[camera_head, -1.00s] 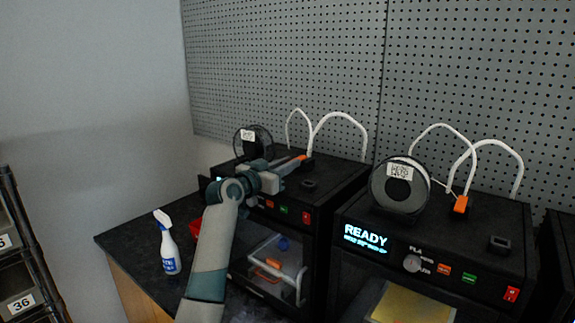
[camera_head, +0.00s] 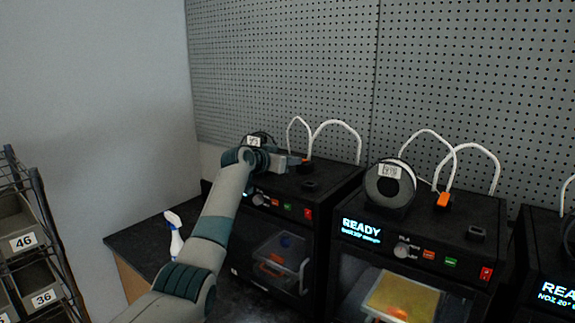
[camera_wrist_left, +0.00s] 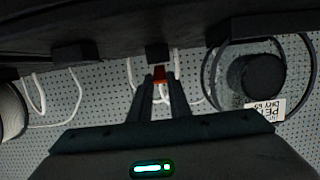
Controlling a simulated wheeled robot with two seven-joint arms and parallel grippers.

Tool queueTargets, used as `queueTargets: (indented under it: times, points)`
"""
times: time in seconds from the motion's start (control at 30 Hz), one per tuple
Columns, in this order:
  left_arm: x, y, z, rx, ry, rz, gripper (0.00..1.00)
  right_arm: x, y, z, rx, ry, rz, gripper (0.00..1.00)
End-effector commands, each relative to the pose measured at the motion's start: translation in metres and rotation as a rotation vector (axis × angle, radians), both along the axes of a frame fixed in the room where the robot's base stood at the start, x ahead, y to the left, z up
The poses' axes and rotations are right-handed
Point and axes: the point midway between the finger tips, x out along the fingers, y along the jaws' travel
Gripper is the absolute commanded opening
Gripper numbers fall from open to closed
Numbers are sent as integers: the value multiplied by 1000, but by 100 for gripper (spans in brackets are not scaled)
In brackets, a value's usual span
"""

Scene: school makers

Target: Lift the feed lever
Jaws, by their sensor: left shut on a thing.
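The orange feed lever (camera_head: 307,158) is on top of the left printer (camera_head: 335,180), below the white tubes. In the left wrist view the lever (camera_wrist_left: 159,74) shows orange between the fingertips. My left gripper (camera_head: 297,160) reaches over the printer's top, its fingers shut on the lever; the fingers show in the left wrist view (camera_wrist_left: 160,82). The fingers hide part of the lever, and I cannot tell its exact tilt. My right gripper is not in view.
A filament spool (camera_head: 258,139) stands behind my left wrist. The middle printer (camera_head: 460,215) has its own spool (camera_head: 390,184) and orange lever (camera_head: 443,200). A spray bottle (camera_head: 174,232) stands on the dark counter (camera_head: 140,243), partly behind my arm. Bins (camera_head: 22,242) stand at left.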

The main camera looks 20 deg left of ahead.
Motion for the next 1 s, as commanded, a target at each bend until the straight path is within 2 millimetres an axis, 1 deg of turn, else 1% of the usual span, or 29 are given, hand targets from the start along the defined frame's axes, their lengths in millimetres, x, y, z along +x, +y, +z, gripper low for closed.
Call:
queueTargets:
  times: [0.03, 0.2, 0.4, 0.6, 0.8, 1.0]
  points:
    - [4, 0, 8, 8, 23, 0, 0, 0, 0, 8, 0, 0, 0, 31]
    - [11, 0, 15, 34, 98, -2, 0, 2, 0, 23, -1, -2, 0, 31]
    - [11, 0, 24, 69, 194, -2, 0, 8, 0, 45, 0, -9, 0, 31]
    - [9, 1, 29, 101, 282, -2, 0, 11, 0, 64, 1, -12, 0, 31]
    - [8, 1, 29, 118, 329, -2, 0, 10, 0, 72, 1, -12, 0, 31]
    - [7, 1, 28, 123, 340, -2, 0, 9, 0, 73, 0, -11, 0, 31]
